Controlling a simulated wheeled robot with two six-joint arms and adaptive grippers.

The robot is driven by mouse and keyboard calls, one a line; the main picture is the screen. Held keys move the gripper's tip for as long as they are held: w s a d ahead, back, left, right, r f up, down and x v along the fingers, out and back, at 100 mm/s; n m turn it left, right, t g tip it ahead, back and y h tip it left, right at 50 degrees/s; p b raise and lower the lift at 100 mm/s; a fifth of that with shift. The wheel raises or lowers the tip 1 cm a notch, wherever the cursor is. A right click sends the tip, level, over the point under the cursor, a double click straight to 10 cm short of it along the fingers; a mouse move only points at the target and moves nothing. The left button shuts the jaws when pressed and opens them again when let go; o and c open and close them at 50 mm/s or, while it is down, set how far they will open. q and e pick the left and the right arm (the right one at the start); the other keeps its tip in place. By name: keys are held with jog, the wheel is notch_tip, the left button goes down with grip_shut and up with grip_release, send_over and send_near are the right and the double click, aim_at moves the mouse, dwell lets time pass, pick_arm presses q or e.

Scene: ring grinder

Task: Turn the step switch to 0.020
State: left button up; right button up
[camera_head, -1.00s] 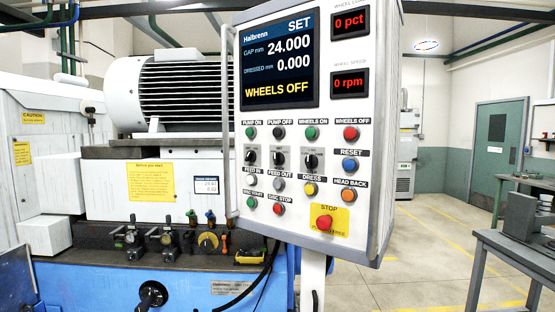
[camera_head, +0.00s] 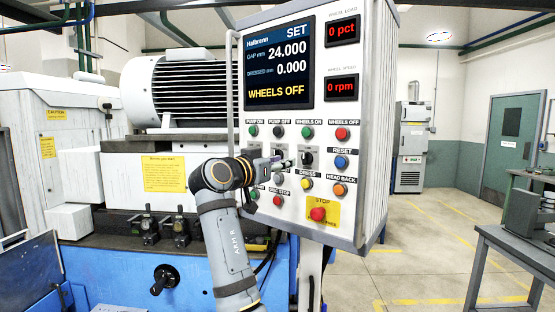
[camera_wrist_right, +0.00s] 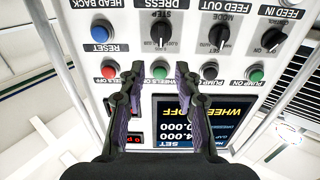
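The step switch (camera_wrist_right: 160,36) is a black knob on the white control panel (camera_wrist_right: 130,14). It appears upside down in the right wrist view, under its STEP label, with a pale pointer line. Its scale values are too small to read. In the head view the step switch (camera_head: 306,158) is just right of my right gripper (camera_head: 287,163). In the wrist view my right gripper (camera_wrist_right: 158,70) is open and empty. Its fingertips are apart, over the green WHEELS ON button (camera_wrist_right: 159,72), and the knob lies between and beyond them. My left gripper is not in view.
Other black knobs, including MODE (camera_wrist_right: 219,38), sit beside the step switch. Several coloured buttons surround it, among them blue RESET (camera_head: 340,162) and the red STOP button (camera_head: 317,214). The display (camera_head: 279,65) reads WHEELS OFF. The floor right of the panel is clear.

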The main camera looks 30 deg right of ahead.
aim_at(304, 156)
jog(key=p+x, duration=0.5)
jog(key=x, duration=0.5)
jog(key=shift+w+d+r, duration=0.1)
jog(key=shift+w+d, duration=0.05)
jog(key=shift+d, duration=0.1)
jog(key=shift+w+d, duration=0.1)
jog(key=shift+w, duration=0.1)
grip_shut()
